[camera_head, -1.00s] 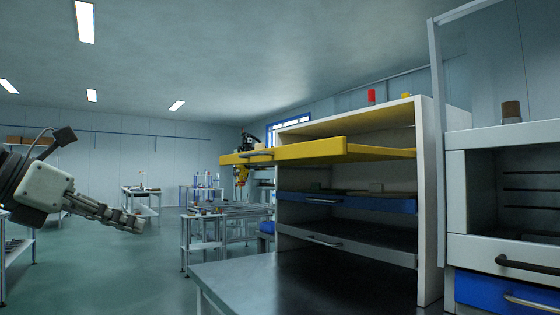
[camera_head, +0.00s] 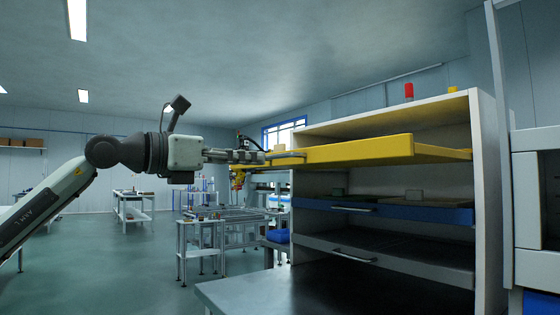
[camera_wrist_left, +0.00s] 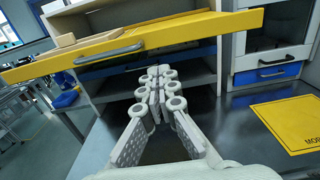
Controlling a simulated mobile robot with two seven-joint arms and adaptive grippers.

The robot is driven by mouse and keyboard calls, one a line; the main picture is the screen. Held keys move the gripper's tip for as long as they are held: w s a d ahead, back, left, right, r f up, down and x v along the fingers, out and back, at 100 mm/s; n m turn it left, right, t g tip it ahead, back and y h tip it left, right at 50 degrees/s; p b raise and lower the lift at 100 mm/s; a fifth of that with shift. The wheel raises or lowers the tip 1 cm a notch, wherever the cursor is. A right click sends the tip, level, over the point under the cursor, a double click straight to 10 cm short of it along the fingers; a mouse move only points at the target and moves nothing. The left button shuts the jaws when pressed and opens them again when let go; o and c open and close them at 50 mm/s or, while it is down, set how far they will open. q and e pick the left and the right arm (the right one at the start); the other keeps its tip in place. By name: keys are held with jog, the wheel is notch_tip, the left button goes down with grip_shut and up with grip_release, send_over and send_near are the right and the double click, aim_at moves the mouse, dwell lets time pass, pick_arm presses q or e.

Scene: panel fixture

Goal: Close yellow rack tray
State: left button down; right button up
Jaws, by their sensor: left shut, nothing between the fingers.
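The yellow rack tray (camera_head: 358,151) sticks out of the top level of the grey rack (camera_head: 487,200), pulled forward past the shelf. Its front carries a grey handle (camera_head: 288,155). My left gripper (camera_head: 262,156) is shut and empty, its fingertips close to the tray's front by the handle; I cannot tell whether they touch. In the left wrist view the yellow tray (camera_wrist_left: 190,34) crosses the top, with its handle (camera_wrist_left: 110,53). The shut fingers (camera_wrist_left: 160,78) point toward it, appearing just below its front edge. My right gripper is not in view.
A blue tray (camera_head: 390,211) and a grey tray (camera_head: 385,255) sit lower in the rack. A white cabinet (camera_head: 536,190) stands to the right.

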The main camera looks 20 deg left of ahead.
pick_arm(q)
jog(key=p, duration=0.1)
send_near(317, 162)
jog(key=p+x, duration=0.1)
jog(key=x, duration=0.4)
jog(key=shift+w+d+r, duration=0.1)
jog(key=shift+w+d, duration=0.1)
jog(key=shift+w, duration=0.15)
jog(key=shift+w+d, duration=0.3)
jog(key=shift+w, duration=0.15)
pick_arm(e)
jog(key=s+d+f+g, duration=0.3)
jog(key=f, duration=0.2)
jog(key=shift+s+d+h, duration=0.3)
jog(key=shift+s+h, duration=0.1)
